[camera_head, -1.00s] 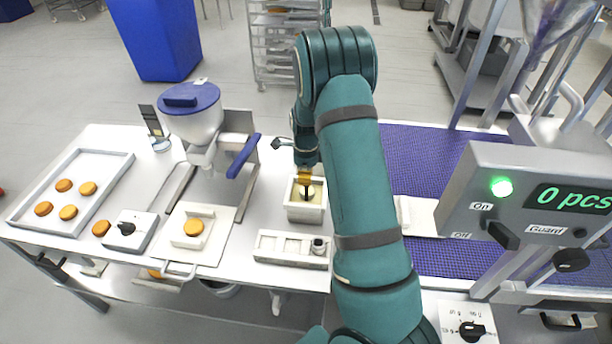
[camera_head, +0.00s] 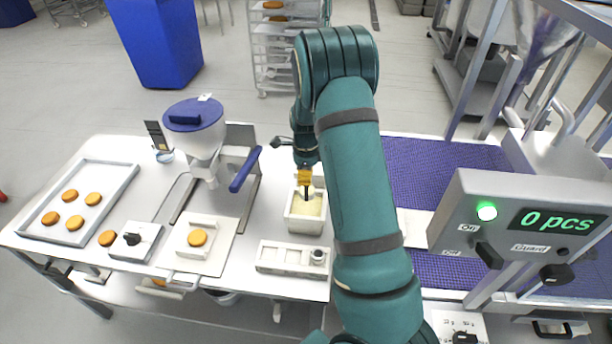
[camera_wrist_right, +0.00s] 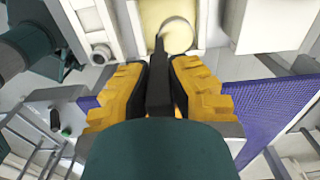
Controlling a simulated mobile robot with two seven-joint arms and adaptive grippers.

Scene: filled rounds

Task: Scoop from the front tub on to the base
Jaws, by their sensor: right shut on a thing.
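The front tub (camera_head: 305,226) is a pale rectangular tub with cream-coloured filling (camera_head: 309,206), standing right of the filling machine. My right gripper (camera_head: 305,180) is over the tub, pointing down. In the wrist view its yellow fingers (camera_wrist_right: 158,90) are shut on the dark handle of a scoop (camera_wrist_right: 158,65). The scoop's round end (camera_wrist_right: 176,34) lies at the cream filling; how deep it is I cannot tell. The base (camera_head: 197,238), a round orange-brown biscuit, sits in a white square holder (camera_head: 212,260) left of the tub. My left gripper is not in view.
A tray (camera_head: 128,180) with several rounds stands at the left. One round (camera_head: 107,238) lies beside a black-knobbed box (camera_head: 132,240). A hopper with a blue lid (camera_head: 193,113) stands behind the holder. A compartment tray (camera_head: 290,258) lies before the tub. A purple belt (camera_head: 430,170) is right.

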